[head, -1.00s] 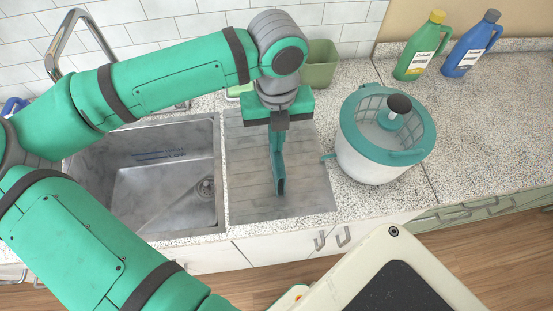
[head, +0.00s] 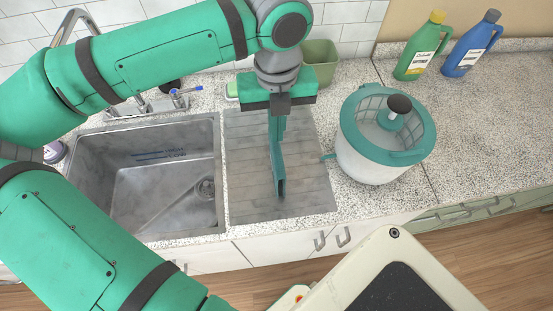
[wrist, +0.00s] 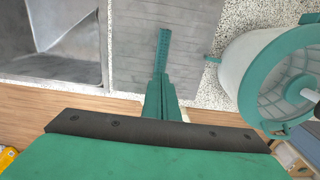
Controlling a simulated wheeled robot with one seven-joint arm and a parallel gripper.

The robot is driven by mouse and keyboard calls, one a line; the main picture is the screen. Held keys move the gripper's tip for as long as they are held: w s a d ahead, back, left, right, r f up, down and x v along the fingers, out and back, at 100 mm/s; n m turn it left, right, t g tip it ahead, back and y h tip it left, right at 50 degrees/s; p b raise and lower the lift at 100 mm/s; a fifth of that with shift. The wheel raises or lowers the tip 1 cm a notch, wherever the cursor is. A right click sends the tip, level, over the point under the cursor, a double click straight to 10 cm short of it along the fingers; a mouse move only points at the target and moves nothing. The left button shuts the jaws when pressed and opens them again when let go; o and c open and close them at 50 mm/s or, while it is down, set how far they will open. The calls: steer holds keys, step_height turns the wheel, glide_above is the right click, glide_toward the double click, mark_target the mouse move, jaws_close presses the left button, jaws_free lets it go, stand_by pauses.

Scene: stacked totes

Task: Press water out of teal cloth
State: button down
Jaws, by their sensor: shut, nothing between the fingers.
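My gripper (head: 280,186) is shut and empty above the grooved grey drainboard (head: 305,190), right of the sink. Its long teal fingers also show together in the wrist view (wrist: 163,50). In the wrist view the same tub (wrist: 240,75) is at the right edge. I cannot make out a teal cloth in either view.
The steel sink (head: 140,195) is left of the drainboard, with a tap (head: 78,25) behind it. A green bin (head: 320,62) stands at the back. A green bottle (head: 420,50) and a blue bottle (head: 470,48) stand at the back right. The right counter is otherwise clear.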

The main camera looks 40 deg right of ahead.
steer(key=shift+r, duration=1.7)
